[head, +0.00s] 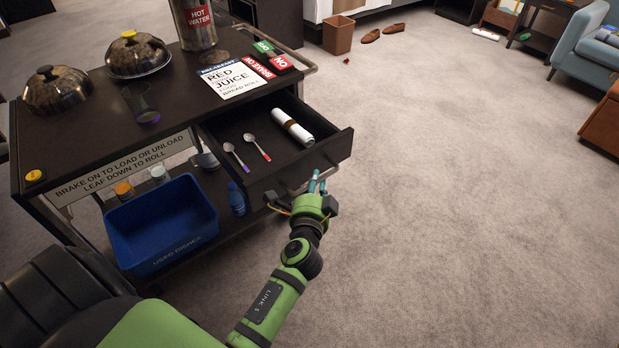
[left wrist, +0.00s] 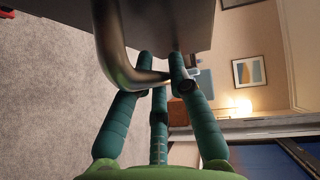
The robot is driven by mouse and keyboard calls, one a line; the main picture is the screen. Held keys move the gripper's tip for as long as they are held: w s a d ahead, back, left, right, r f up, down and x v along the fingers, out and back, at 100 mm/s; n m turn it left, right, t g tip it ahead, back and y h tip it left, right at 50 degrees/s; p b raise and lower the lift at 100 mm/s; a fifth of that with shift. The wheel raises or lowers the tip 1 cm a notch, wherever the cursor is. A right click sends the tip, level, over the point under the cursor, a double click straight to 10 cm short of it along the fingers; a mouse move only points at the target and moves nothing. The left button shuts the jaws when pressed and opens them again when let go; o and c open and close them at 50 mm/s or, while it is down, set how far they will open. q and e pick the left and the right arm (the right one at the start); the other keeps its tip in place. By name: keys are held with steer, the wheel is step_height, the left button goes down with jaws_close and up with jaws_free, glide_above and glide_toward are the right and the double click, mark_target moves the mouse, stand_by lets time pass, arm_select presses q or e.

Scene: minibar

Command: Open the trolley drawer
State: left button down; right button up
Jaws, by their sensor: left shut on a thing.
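The trolley (head: 75,133) is dark, and its drawer (head: 342,145) stands pulled out toward the right in the head view. In the left wrist view the fingers (left wrist: 162,85) close around the curved metal drawer handle (left wrist: 112,60). The head view hides most of the handle behind the gripper. My right gripper is not in view.
A blue "used dishes" bin (head: 165,225) and a small blue bottle (head: 236,198) are on the lower shelf. Domes, a glass (head: 141,104) and a hot water urn (head: 195,25) stand on top. Carpet to the right is open. A blue armchair (head: 585,52) stands far right.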

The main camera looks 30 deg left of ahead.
arm_select(q)
steer(key=shift+s+d, duration=0.1)
steer(key=shift+d, duration=0.05)
steer(key=c, duration=1.1)
jaws_free()
steer(key=shift+c, duration=0.2)
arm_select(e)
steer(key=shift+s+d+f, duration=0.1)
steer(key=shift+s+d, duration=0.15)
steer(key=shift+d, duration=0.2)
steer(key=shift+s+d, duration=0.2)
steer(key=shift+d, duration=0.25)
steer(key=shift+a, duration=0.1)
arm_select(q)
steer(key=v, duration=0.7)
steer(key=shift+s, duration=0.25)
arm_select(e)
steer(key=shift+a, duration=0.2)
arm_select(q)
steer(key=shift+d, duration=0.1)
